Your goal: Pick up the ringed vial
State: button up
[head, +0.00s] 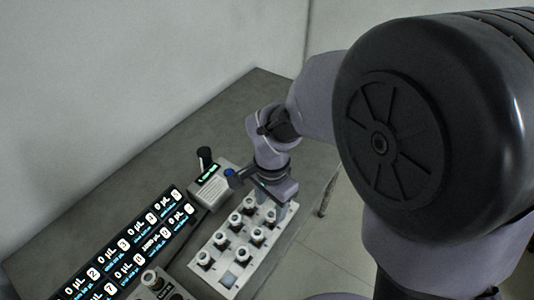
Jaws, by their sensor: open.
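A pale rack (246,267) on the bench holds several vials with white tops, standing in two rows. One of them is the near-left vial (205,258), another the middle-right vial (257,236). At this size I cannot tell which vial carries a ring. My gripper (282,212) points down at the far right end of the rack, its fingers apart. The fingers are small and partly lost against the rack, so I cannot tell whether a vial stands between them.
A dark display panel (130,246) with lit volume readouts lies left of the rack. A small instrument (208,190) with a dark upright part stands behind it. Another device (155,284) sits at the bottom edge. The grey bench (140,190) is bare toward the wall.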

aim_at(272, 214)
jog(key=f+b, duration=0.1)
jog(key=f, duration=0.1)
jog(key=f+b, duration=0.1)
jog(key=f, duration=0.4)
jog(key=shift+w+d+b, duration=0.1)
jog(key=shift+w+b, duration=0.15)
jog(key=shift+b, duration=0.15)
jog(key=shift+r, duration=0.2)
jog(key=shift+c, duration=0.4)
grip_shut()
